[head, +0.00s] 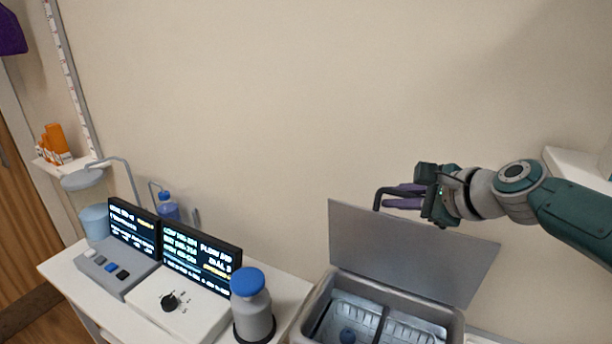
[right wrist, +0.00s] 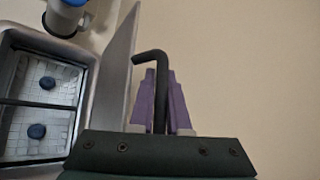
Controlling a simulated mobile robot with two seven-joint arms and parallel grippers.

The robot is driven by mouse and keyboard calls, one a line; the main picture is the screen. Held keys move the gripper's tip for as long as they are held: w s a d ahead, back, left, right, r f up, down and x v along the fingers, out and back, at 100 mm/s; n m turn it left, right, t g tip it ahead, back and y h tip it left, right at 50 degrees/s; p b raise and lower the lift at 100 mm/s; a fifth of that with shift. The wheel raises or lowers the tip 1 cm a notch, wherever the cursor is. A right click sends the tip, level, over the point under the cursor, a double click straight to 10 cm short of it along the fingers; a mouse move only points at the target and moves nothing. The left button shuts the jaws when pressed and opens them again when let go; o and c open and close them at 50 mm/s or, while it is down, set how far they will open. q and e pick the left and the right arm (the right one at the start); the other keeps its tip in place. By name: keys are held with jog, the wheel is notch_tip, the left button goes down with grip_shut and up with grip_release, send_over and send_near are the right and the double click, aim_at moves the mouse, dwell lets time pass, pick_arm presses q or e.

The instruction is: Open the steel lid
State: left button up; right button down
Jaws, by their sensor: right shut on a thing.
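The steel lid (head: 400,250) is a flat grey panel that stands raised, close to upright, at the back of a steel box (head: 330,300). In the right wrist view the lid (right wrist: 119,65) is seen nearly edge-on, beside the open box. A dark bent handle (head: 381,193) sticks up at the lid's top. My right gripper (head: 400,198) has purple fingers shut on this handle. The right wrist view shows the handle (right wrist: 157,75) between the fingers (right wrist: 160,105). My left gripper is in neither view.
Inside the box are white-lined compartments with blue-topped items (right wrist: 47,83). Left of it a grey bottle with a blue cap (head: 252,305) stands on a white table (head: 290,290). Two dark display units (head: 200,257) stand further left. The wall is behind the lid.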

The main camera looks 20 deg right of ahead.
jog(key=shift+w+d+g, duration=0.3)
jog(key=shift+w+d, duration=0.15)
jog(key=shift+d, duration=0.05)
jog(key=shift+y, duration=0.3)
jog(key=c, duration=1.2)
grip_release()
jog(key=shift+o, duration=0.2)
jog(key=shift+s+d+r+p, duration=0.1)
jog(key=shift+s+r+p, duration=0.15)
jog(key=shift+p, duration=0.1)
jog(key=p+v, duration=0.4)
jog(key=v, duration=0.3)
jog(key=shift+s+r, duration=0.1)
jog(key=shift+s, duration=0.15)
jog(key=shift+v, duration=0.8)
